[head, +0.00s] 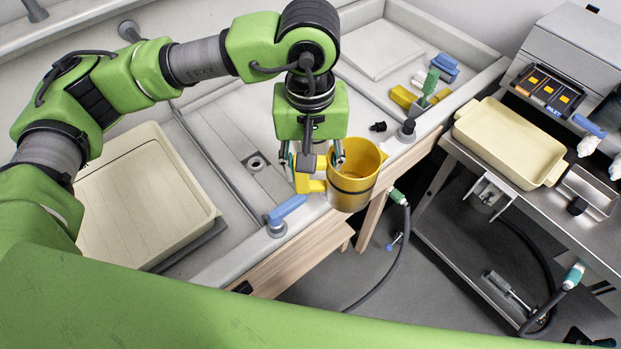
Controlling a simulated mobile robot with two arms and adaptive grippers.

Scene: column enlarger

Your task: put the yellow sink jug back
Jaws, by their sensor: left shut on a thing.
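The yellow jug (353,190) is in the middle of the head view, upright and open at the top, with a dark band round its body. It appears above the front rim of the long grey sink (236,258); I cannot tell whether it touches the rim. My left gripper (318,168) points down at the jug's left side and is shut on its yellow handle. The gripper hides part of the handle. My right gripper is not in view.
A cream tray (140,195) lies in the sink at left. A blue-handled tap (286,210) stands on the front rim, close to the jug. Yellow, green and blue items (424,92) sit at the sink's right end. A metal cart with a cream tray (507,142) stands at right.

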